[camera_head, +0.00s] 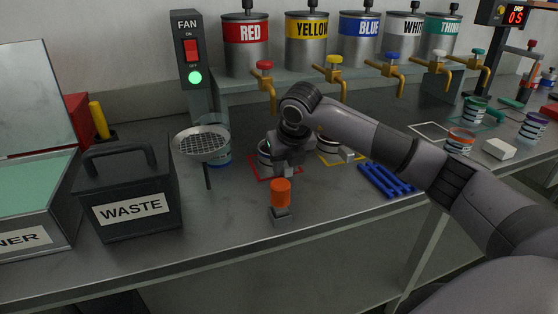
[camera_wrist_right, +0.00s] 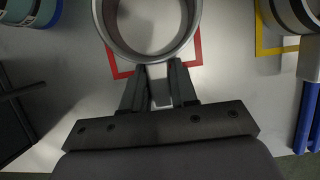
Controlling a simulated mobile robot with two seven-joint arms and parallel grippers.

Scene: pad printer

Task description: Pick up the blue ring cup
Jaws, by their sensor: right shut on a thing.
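My right gripper (camera_head: 283,168) is at the cup (camera_head: 264,152) standing at the red-outlined square. My left gripper is not in view.
An orange-topped piece (camera_head: 281,192) stands near the front edge. A blue rack (camera_head: 387,180) lies right; several banded cups stand farther right. Paint taps (camera_head: 267,80) overhang behind.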

